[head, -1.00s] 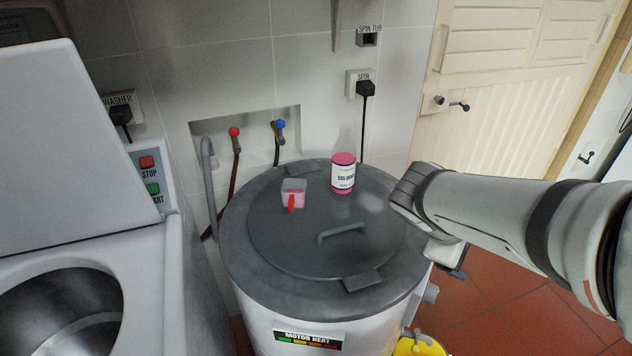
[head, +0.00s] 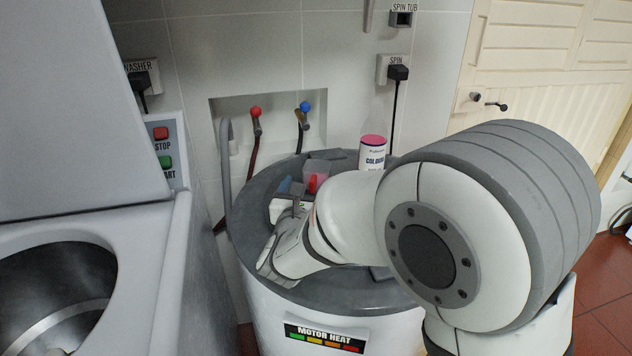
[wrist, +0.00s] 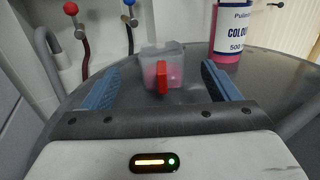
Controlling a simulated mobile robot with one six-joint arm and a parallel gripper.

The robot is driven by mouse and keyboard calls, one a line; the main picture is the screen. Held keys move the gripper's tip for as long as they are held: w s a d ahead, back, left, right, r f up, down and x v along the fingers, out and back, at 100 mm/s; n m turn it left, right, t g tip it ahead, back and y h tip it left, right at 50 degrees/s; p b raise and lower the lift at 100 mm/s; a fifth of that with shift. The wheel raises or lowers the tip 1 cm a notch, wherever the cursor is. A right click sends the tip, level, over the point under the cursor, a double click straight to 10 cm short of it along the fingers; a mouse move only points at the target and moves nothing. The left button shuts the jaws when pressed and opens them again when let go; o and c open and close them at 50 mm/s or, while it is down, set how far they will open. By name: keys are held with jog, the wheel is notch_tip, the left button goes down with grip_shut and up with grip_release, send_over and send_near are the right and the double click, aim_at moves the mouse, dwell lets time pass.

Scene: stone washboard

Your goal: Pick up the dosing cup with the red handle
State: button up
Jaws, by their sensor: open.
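The dosing cup (wrist: 175,62) is a small clear box-shaped cup with pink contents. Its red handle (wrist: 162,77) faces my gripper. The cup stands upright on the dark grey lid of the spin tub. My gripper (wrist: 165,82) is open, with one blue finger on each side of the handle in the wrist view. The fingers look apart from the cup and handle. In the head view the cup (head: 318,168) shows just beyond my gripper (head: 296,190), and my arm hides much of the lid.
A labelled bottle with pink liquid (head: 373,150) stands on the lid, right of the cup; it also shows in the wrist view (wrist: 231,30). Red (head: 255,113) and blue (head: 305,106) taps with hoses are on the wall behind. The washer (head: 150,240) stands at left.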

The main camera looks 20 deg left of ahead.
aim_at(314, 175)
jog(key=w, duration=0.5)
jog(key=shift+w+a, duration=0.2)
jog(key=shift+a, duration=0.05)
jog(key=shift+r, duration=0.1)
jog(key=shift+c, duration=0.2)
jog(key=c, duration=1)
jog(key=shift+c, duration=0.2)
notch_tip(314, 175, up, 10)
jog(key=p, duration=0.1)
